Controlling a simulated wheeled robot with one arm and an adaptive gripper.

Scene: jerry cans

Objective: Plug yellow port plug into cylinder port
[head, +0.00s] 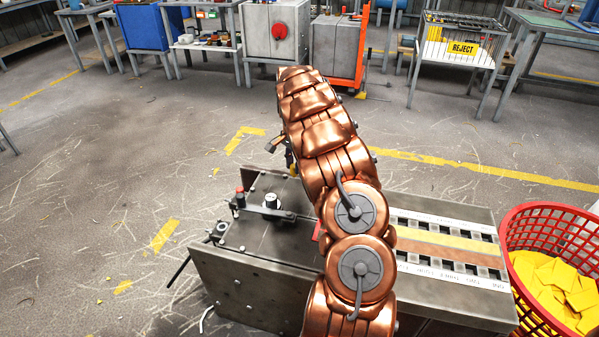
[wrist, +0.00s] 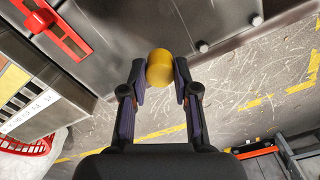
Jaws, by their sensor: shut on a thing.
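The yellow port plug (wrist: 159,63) shows in the wrist view as a round yellow piece. My gripper (wrist: 160,78) is shut on it, with one dark finger on each side. The plug is seen over the grey workbench and the floor beyond its edge; its height cannot be told. In the head view my copper arm hides most of the gripper and the plug. A dark metal bench top (head: 290,238) carries a black fixture with a silver-topped post (head: 270,201) and a red-topped part (head: 240,194). I cannot tell which part is the cylinder port.
A slotted rack (head: 450,242) with a yellow strip lies at the bench's right. A red basket (head: 550,215) of yellow pieces stands beside it. A red bracket (wrist: 58,28) shows in the wrist view. Open floor lies beyond, with a reject cage (head: 455,50) and tables at the back.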

